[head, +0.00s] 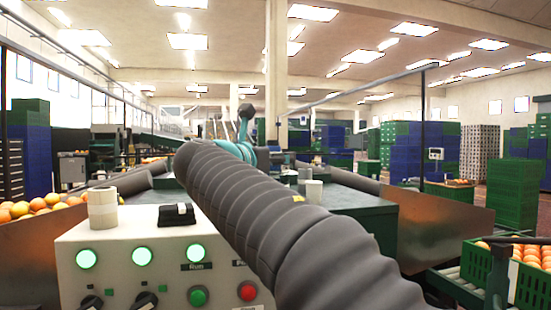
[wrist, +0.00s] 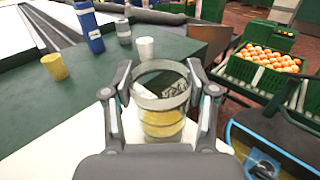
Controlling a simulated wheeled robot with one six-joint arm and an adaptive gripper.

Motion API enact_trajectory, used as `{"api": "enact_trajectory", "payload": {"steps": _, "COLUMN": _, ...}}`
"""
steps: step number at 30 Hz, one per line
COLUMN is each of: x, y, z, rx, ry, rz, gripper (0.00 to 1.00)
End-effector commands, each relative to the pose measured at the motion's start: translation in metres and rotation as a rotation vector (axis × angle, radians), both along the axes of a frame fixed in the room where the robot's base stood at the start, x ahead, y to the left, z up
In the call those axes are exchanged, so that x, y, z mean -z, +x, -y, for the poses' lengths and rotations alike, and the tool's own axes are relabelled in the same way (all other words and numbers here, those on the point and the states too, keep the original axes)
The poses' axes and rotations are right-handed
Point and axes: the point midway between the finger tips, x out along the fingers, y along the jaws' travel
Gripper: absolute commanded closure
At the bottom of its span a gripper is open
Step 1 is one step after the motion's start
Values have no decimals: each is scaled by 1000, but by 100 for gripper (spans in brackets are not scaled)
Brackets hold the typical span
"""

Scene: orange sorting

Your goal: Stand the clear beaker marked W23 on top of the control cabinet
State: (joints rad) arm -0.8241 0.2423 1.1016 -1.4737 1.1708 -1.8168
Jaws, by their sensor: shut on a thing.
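My gripper (wrist: 160,92) is shut on a clear beaker (wrist: 162,103) in the wrist view, one finger on each side of it. The open rim faces the camera. Yellow shows in or through its lower part; I cannot tell which. Dark marks show on or through its wall, but I cannot read W23. A pale surface lies below it; contact is not clear. The control cabinet (head: 150,262), with lit green lamps and buttons, stands at front left in the head view. My arm hides the beaker and fingertips there.
A cream tape roll (head: 103,209) and a black object (head: 177,214) occupy parts of the cabinet top. The green table (wrist: 108,85) holds a yellow cup (wrist: 54,66), blue bottle (wrist: 88,27), grey cup (wrist: 123,33) and white cup (wrist: 145,48).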

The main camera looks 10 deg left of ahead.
Motion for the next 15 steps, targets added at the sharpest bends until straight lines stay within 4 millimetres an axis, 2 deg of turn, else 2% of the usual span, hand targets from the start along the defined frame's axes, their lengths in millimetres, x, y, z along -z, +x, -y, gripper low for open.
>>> {"api": "enact_trajectory", "payload": {"steps": 15, "x": 9, "y": 0, "z": 0, "rx": 0, "ry": -1, "rz": 0, "gripper": 100}}
